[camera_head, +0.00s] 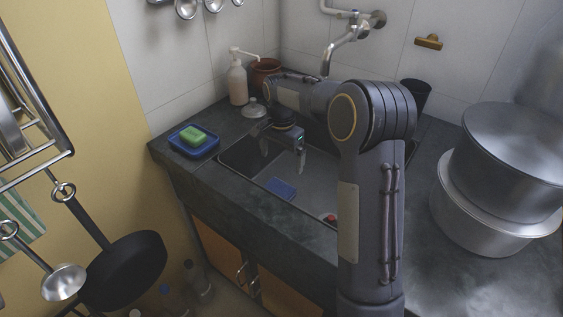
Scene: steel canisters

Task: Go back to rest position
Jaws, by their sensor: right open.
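My right arm rises from the lower right and bends over the sink (315,185). My right gripper (300,163) points down over the sink's left part, its jaws open, and I see nothing between them. A blue sponge-like block (281,188) lies in the basin, below and apart from the gripper. A small red thing (330,218) lies in the basin beside my arm. Part of the sink is hidden behind my arm. My left gripper is not in view.
Stacked steel pots (490,205) fill the right counter. A blue tray (194,141) with a green sponge (193,133), a soap bottle (237,82), a steel lid (253,108) and a brown pot (266,72) stand left and behind. The faucet (345,42) overhangs the back. Pans (124,268) hang left.

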